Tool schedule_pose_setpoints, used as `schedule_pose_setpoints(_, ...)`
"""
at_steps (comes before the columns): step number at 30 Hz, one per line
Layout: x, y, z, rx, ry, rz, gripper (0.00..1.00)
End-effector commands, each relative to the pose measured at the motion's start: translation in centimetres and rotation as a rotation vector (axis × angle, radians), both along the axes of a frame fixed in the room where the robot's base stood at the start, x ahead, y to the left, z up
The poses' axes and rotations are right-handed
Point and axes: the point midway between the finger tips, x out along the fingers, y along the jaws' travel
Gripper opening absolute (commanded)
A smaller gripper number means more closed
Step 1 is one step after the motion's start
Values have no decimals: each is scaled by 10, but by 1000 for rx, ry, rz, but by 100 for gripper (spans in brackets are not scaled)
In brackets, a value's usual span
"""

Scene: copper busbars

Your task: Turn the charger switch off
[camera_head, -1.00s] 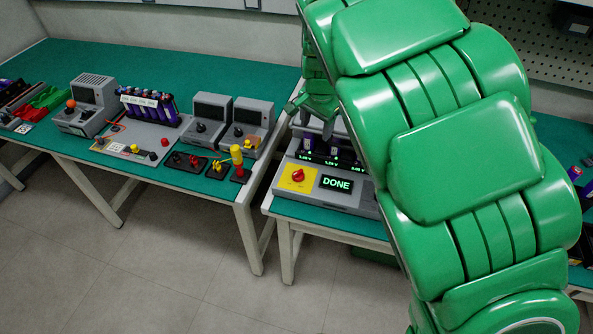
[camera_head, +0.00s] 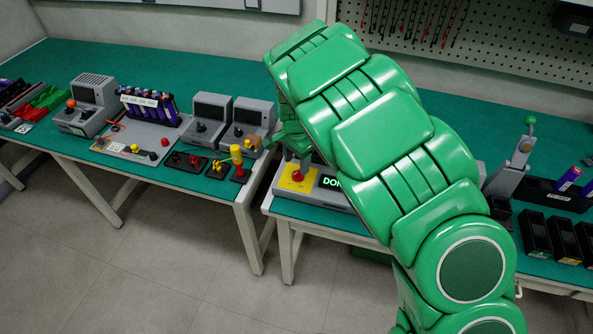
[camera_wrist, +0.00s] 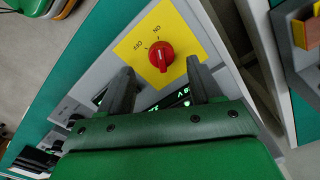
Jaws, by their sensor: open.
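The charger's red rotary switch (camera_head: 297,177) sits on a yellow plate (camera_head: 285,186) at the charger's (camera_head: 330,200) front left. The lit display beside it shows "DON", the rest hidden behind my arm. In the wrist view the red knob (camera_wrist: 161,55) lies on the yellow plate (camera_wrist: 131,45) with ON and OFF printed beside it. I cannot tell surely which label the knob points to. My gripper (camera_wrist: 160,66) is open, its two fingers apart, with the knob between and just beyond the fingertips. I see no contact. In the head view the fingers are above the switch.
My arm covers most of the charger in the head view. On the left bench stand grey units (camera_head: 211,118), a battery rack (camera_head: 150,104) and a yellow-handled lever (camera_head: 237,160). On the right are black bins (camera_head: 535,232) and a grey stand with a green-knobbed lever (camera_head: 512,165).

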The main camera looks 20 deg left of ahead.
Motion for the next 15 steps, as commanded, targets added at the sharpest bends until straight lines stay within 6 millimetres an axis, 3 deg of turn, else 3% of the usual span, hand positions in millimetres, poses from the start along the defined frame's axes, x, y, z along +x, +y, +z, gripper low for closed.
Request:
schedule_pose_setpoints(7, 0, 0, -37, -1, 3, 0, 64)
schedule_pose_setpoints(15, 0, 0, -49, 2, -1, 0, 64)
